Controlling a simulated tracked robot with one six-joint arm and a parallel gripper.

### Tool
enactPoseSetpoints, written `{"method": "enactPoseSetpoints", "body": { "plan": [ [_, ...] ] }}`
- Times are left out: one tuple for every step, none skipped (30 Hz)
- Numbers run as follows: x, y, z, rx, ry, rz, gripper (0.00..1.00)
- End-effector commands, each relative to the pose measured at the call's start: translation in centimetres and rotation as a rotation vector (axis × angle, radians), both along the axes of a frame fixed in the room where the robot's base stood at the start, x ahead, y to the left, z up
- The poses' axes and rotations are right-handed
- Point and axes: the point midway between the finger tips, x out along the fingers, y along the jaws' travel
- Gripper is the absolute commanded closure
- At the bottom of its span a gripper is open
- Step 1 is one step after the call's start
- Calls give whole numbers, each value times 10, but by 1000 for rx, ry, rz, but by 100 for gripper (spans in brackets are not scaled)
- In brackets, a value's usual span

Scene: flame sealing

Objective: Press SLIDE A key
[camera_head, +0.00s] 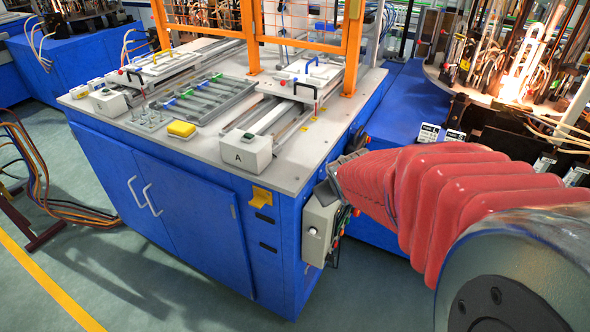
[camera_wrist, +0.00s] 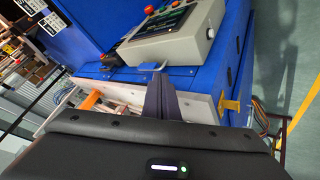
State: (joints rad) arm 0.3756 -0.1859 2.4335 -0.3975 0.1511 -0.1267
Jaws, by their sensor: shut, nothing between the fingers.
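A grey control box (camera_head: 321,229) hangs on the right side of the blue bench, with small knobs and buttons on it. In the wrist view the control box (camera_wrist: 190,48) shows a dark panel (camera_wrist: 160,27) on its face; its lettering is too small to read, so I cannot pick out the SLIDE A key. The white block marked A (camera_head: 245,152) sits at the bench's front right corner. My gripper (camera_wrist: 158,80) is shut and empty, pointing toward the box and apart from its face. In the head view my gripper (camera_head: 334,178) is small and partly hidden by my red-sleeved arm.
The bench top (camera_head: 296,172) carries slide rails, a yellow block (camera_head: 181,129) and a rack of parts. An orange guard frame (camera_head: 255,40) stands behind. A yellow bracket (camera_head: 261,197) sticks out of the bench side. Open green floor lies in front.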

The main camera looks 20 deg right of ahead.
Motion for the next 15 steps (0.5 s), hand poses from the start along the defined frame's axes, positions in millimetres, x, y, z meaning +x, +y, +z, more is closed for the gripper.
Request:
{"method": "enactPoseSetpoints", "body": {
  "plan": [
    [4,-13,-10,-14,1,5,100],
    [7,-19,-15,-22,-3,11,100],
    [11,-28,-21,-32,-9,20,100],
    [14,-34,-26,-39,-12,27,100],
    [16,-39,-31,-45,-12,41,100],
    [19,-49,-37,-63,-21,44,100],
    [21,-56,-42,-73,-24,49,100],
    [22,-62,-48,-80,-28,57,100],
    [25,-69,-55,-88,-34,69,100],
    [26,-74,-60,-94,-38,77,100],
    [27,-79,-66,-98,-43,87,100],
    [28,-86,-74,-104,-50,99,100],
    [29,-90,-79,-110,-54,109,100],
    [30,-96,-85,-113,-61,117,100],
    [31,-101,-93,-118,-68,131,100]
  ]
}}
